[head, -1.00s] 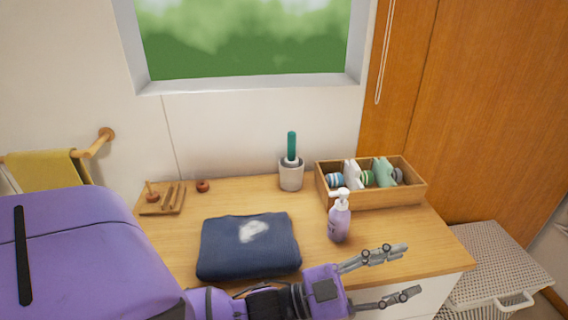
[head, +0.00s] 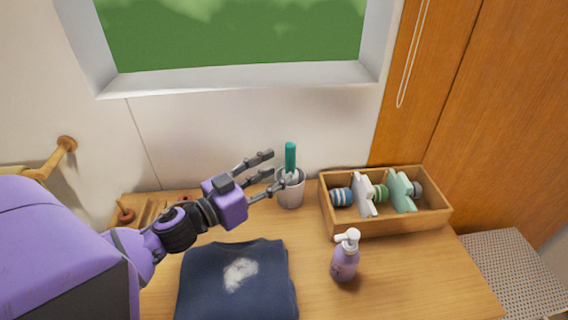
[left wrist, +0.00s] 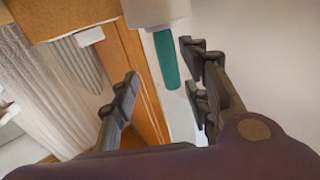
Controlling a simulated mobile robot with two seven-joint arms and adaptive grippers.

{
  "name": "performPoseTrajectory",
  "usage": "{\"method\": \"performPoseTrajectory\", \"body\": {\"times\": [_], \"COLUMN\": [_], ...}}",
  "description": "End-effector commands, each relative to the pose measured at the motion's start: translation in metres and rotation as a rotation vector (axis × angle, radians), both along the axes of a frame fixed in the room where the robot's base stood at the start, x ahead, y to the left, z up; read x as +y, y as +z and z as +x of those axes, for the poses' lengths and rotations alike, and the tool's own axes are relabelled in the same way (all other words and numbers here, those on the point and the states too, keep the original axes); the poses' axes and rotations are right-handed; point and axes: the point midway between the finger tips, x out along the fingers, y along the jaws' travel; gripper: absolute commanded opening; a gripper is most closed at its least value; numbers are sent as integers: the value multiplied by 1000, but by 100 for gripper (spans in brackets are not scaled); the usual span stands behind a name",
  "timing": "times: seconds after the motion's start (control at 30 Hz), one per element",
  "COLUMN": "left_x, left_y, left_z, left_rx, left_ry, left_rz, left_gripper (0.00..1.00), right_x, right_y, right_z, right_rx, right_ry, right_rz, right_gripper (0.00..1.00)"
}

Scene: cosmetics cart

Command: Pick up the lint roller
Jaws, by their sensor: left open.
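The lint roller (head: 290,158) stands upright with its teal handle up in a pale grey cup (head: 290,196) at the back of the wooden counter; its lower part is hidden in the cup. My left gripper (head: 275,170) is open and empty, just left of the handle in the head view, one finger overlapping the cup's rim. In the left wrist view the teal handle (left wrist: 166,60) shows between the open fingers, nearer the right one, with the cup (left wrist: 150,12) above it. I cannot tell whether a finger touches it. My right gripper is not in view.
A lilac pump bottle (head: 345,262) stands in front of the box. A folded navy cloth (head: 215,290) with a whitish patch lies below my left arm. The wall (head: 200,125) is close behind the cup.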

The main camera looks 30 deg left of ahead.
Motion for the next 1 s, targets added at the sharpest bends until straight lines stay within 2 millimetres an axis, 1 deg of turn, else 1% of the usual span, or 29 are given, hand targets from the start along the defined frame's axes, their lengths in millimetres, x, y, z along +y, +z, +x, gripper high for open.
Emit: {"method": "performPoseTrajectory", "body": {"times": [0.03, 0.07, 0.17, 0.43, 0.6, 0.7, 0.8, 0.97, 1.0], "left_x": [7, 9, 11, 2, -6, -9, -10, -10, -10], "left_y": [-4, -6, -7, -5, -5, -6, -7, -8, -8], "left_z": [-3, -3, 1, 32, 57, 66, 70, 70, 70], "left_rx": [11, 15, 19, 16, 15, 17, 18, 19, 19], "left_ry": [16, 23, 32, 31, 31, 30, 31, 31, 31], "left_rz": [-4, -6, -10, -11, -9, -10, -10, -10, -11], "left_gripper": [43, 43, 43, 43, 43, 43, 43, 43, 40], "right_x": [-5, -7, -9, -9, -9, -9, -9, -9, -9], "right_y": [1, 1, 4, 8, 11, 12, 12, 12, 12], "right_z": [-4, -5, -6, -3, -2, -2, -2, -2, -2], "right_rx": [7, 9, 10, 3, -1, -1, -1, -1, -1], "right_ry": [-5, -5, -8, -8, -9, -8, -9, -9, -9], "right_rz": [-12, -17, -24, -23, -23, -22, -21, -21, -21], "right_gripper": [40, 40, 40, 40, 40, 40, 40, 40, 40]}}
